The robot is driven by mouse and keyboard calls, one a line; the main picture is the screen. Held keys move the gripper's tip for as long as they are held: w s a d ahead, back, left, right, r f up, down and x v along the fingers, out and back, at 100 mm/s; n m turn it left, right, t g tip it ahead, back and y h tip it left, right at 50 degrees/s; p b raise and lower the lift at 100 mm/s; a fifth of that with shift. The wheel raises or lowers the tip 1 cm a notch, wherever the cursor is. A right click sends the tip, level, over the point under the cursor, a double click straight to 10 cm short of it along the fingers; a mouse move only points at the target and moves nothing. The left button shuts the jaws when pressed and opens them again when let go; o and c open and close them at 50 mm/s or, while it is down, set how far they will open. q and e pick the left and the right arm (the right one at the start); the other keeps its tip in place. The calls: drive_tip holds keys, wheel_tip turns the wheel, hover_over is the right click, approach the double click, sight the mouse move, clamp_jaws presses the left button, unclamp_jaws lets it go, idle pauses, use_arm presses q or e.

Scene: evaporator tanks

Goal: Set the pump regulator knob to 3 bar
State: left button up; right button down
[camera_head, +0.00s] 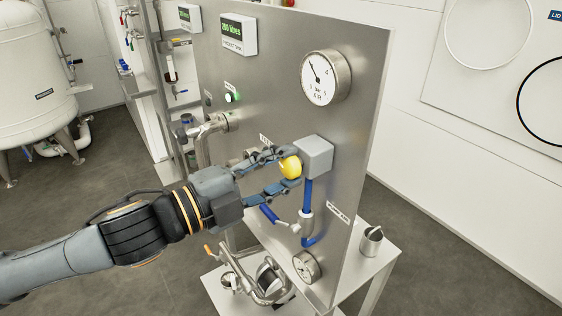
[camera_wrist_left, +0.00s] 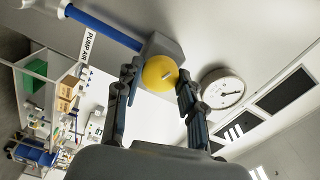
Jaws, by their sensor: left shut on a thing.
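The yellow pump regulator knob (camera_head: 290,167) sticks out from a grey block (camera_head: 314,156) on the steel panel. My left gripper (camera_head: 285,170) is shut on it, with fingers above and below it. The round air gauge (camera_head: 325,77) is above the block. Its needle points up and to the left of the top; the exact value is too small to read. The gauge (camera_wrist_left: 223,89) also shows in the left wrist view. My right gripper is not in view.
A blue pipe (camera_head: 308,197) runs down from the block to a valve with a blue lever (camera_head: 268,214) below my left gripper. A smaller gauge (camera_head: 306,266) is lower down. A metal cup (camera_head: 371,241) stands on a white shelf. The floor to the right is clear.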

use_arm(q)
drive_tip(key=m+p, duration=0.1)
drive_tip(key=m, duration=0.3)
drive_tip(key=shift+m+p, duration=0.3)
drive_tip(key=shift+m, duration=0.1)
drive_tip(key=shift+f, duration=0.1)
drive_tip(key=o, duration=1.2)
drive_tip(key=shift+c, duration=0.2)
drive_tip(key=shift+a, duration=0.1)
drive_tip(key=v, duration=0.7)
drive_tip(key=shift+s, duration=0.2)
drive_tip(key=shift+a, duration=0.1)
